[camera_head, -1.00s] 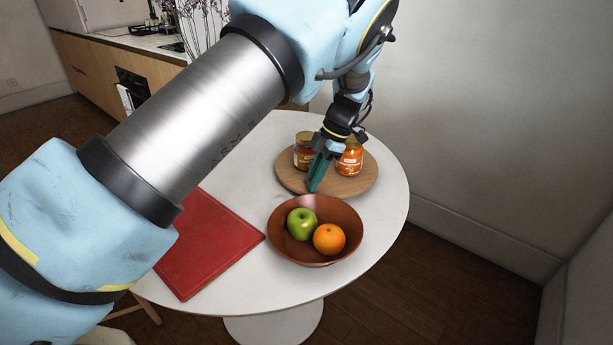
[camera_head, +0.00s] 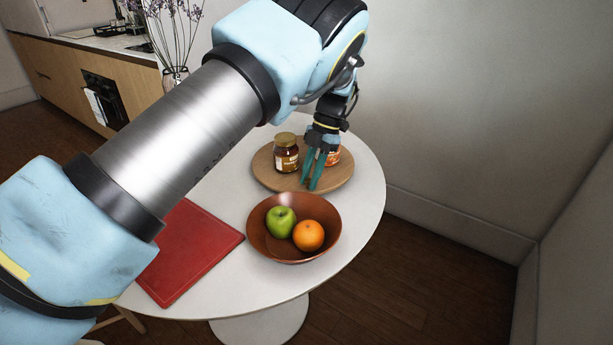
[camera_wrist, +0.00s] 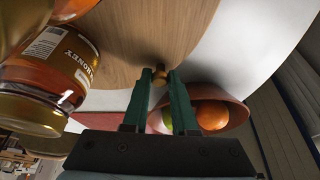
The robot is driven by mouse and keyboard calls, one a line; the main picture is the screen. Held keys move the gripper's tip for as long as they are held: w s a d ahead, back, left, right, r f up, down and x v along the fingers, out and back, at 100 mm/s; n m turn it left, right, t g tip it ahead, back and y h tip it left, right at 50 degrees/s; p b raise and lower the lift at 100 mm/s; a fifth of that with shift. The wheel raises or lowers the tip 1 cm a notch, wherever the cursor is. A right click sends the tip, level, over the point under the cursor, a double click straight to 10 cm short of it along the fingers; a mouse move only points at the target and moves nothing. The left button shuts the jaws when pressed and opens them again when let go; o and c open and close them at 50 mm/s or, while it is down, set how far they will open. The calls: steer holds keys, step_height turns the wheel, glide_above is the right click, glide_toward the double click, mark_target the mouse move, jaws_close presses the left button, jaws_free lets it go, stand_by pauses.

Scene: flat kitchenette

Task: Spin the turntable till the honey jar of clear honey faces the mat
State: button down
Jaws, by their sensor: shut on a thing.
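The round wooden turntable (camera_head: 335,182) carries two jars. The left jar (camera_head: 287,161) looks dark reddish-brown with a gold lid; the right jar (camera_head: 334,158) is orange and partly hidden behind my gripper. In the wrist view a translucent amber jar (camera_wrist: 42,70) labelled HONEY stands at left, with another amber jar cropped at the corner. The red mat (camera_head: 190,250) lies at the table's left. My gripper (camera_head: 313,187) is at the turntable's near edge, shut on a small wooden knob (camera_wrist: 160,74).
A brown bowl (camera_head: 262,243) with a green apple (camera_head: 281,221) and an orange (camera_head: 308,235) stands close in front of the turntable. A wall is behind on the right.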

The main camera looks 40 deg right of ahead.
steer(key=shift+d, duration=0.1)
stand_by(0.5)
steer(key=c, duration=0.7)
jaws_free()
steer(key=b+v, duration=0.1)
steer(key=v, duration=0.9)
steer(key=shift+d+r+b, duration=0.1)
steer(key=shift+r+b, duration=0.3)
